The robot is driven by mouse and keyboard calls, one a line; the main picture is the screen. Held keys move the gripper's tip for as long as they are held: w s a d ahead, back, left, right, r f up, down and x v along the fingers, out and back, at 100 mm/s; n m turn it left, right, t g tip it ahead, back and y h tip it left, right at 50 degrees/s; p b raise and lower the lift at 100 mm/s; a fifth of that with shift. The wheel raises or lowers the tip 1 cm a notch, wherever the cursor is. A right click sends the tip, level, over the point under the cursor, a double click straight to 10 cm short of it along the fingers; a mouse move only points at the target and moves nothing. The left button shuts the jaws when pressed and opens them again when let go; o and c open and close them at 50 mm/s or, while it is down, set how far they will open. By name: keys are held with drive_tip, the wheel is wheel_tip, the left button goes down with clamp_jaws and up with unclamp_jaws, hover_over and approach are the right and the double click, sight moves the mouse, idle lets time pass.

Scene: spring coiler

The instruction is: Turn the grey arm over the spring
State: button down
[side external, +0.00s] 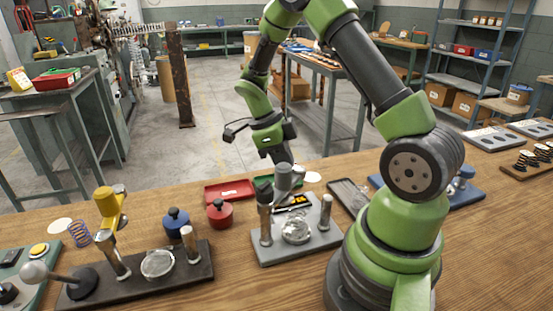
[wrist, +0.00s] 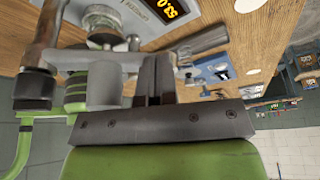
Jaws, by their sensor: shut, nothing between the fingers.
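The grey arm (side external: 283,182) stands raised on a post of the grey plate fixture (side external: 322,240), with a short cylinder at its top. My gripper (side external: 286,160) is right at its upper end, partly hidden behind it. A round shiny part (side external: 296,230) sits on the plate below. I cannot make out a spring on this fixture. A loose purple coil spring (side external: 78,234) shows at the left.
A black fixture with a yellow arm (side external: 108,208) stands at the left. Blue (side external: 176,222) and red (side external: 220,213) knobbed pots stand between the fixtures. A red tray (side external: 230,190) lies behind them. A dark flat tray (side external: 348,196) lies right of the grey fixture.

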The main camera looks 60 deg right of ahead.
sight(299, 173)
drive_tip(key=s+a+m+y, duration=0.1)
drive_tip(key=s+m, duration=0.3)
drive_tip(key=s, duration=0.3)
drive_tip(key=shift+s+a+m+y, duration=0.2)
drive_tip(key=shift+s+m+y, duration=0.1)
drive_tip(key=shift+y, duration=0.1)
idle(0.6)
drive_tip(key=w, duration=0.2)
drive_tip(key=w+d, duration=0.1)
drive_tip(key=w, duration=0.1)
drive_tip(key=shift+d, duration=0.1)
drive_tip(key=v, duration=1)
drive_tip(key=shift+d, duration=0.35)
